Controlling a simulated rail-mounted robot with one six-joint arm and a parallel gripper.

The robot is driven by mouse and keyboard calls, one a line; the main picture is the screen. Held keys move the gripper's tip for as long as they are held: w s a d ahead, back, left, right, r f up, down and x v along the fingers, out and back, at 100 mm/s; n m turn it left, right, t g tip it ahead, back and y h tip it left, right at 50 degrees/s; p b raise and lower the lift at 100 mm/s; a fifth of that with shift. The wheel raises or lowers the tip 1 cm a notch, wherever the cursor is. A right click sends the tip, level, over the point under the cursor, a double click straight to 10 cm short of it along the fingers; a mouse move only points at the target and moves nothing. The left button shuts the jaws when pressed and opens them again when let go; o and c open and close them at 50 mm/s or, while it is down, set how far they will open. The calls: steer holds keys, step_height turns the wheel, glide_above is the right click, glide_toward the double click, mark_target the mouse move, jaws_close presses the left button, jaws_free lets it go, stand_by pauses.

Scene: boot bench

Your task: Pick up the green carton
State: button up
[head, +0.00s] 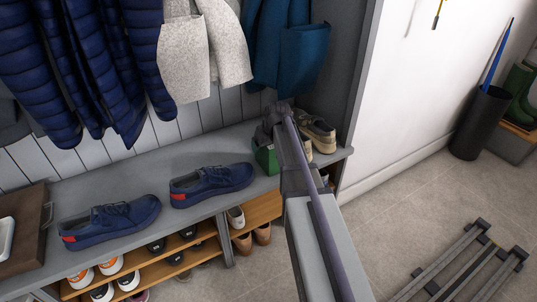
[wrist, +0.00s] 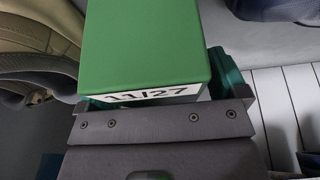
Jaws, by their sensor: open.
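The green carton (head: 266,160) stands on the grey bench top towards its right end, partly hidden by my arm in the head view. In the wrist view the carton (wrist: 145,45) is large and close, with a white label reading 11/27 along its near edge. My gripper (head: 278,122) is at the carton from above and behind my arm. In the wrist view my gripper (wrist: 158,98) is open, with the carton in front of the palm. A teal-padded finger shows beside the carton's right side with a narrow gap. The left finger is mostly hidden.
Beige shoes (head: 318,132) stand close to the carton's right. Navy shoes (head: 212,184) are on the bench to its left, with a brown tray (head: 30,235) at the far left. Coats (head: 290,45) hang above. Shoes fill the wooden shelves below.

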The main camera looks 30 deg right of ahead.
steer(key=shift+f, duration=0.15)
steer(key=c, duration=1.3)
